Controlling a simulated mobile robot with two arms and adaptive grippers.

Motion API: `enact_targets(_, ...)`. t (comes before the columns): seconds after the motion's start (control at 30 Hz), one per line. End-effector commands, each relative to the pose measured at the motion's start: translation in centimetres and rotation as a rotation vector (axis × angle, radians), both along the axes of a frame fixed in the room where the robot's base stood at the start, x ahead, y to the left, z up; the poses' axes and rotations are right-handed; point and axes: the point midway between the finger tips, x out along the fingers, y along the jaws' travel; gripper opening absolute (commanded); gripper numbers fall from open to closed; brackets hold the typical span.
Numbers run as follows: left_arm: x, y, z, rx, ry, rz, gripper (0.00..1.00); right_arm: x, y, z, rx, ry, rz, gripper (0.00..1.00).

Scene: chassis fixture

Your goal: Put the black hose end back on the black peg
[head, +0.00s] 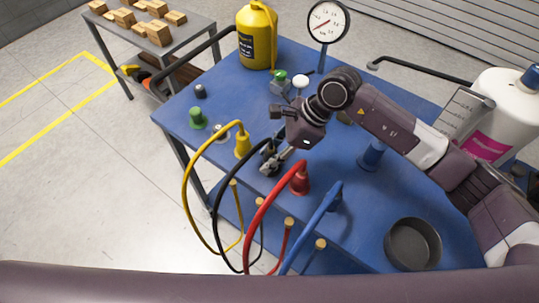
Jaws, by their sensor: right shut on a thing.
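My right gripper (270,160) reaches over the middle of the blue table from the right. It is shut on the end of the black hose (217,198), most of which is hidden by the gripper. The hose loops down over the table's front edge, between the yellow and red hoses. I cannot make out the black peg for certain; the gripper and wrist cover the spot between the yellow and red pegs. I cannot tell whether hose end and peg touch. My left gripper is not in view.
The yellow hose (188,185) runs to the yellow peg (242,148) and the red hose (262,205) to the red peg (301,182), close on both sides. A blue hose (318,222), blue peg (373,155), black pan (413,244), gauge (327,21) and yellow jug (256,38) stand around.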

Motion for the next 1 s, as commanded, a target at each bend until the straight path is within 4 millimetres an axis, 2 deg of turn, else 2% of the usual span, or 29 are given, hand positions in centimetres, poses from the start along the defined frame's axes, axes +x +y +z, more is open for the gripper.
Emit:
enact_targets(0.4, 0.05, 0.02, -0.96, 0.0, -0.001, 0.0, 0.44, 0.01, 0.0, -0.82, 0.0, -0.001, -0.001, 0.0)
enact_targets(0.43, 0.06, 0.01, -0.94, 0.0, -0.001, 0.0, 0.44, 0.01, 0.0, -0.78, 0.0, -0.001, 0.0, 0.28)
enact_targets(0.6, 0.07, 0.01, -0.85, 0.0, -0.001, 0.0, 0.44, 0.01, 0.01, -0.71, 0.0, 0.0, 0.0, 0.47)
enact_targets(1.0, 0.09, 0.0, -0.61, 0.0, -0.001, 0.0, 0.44, 0.03, 0.0, -0.21, 0.0, -0.001, 0.0, 0.47)
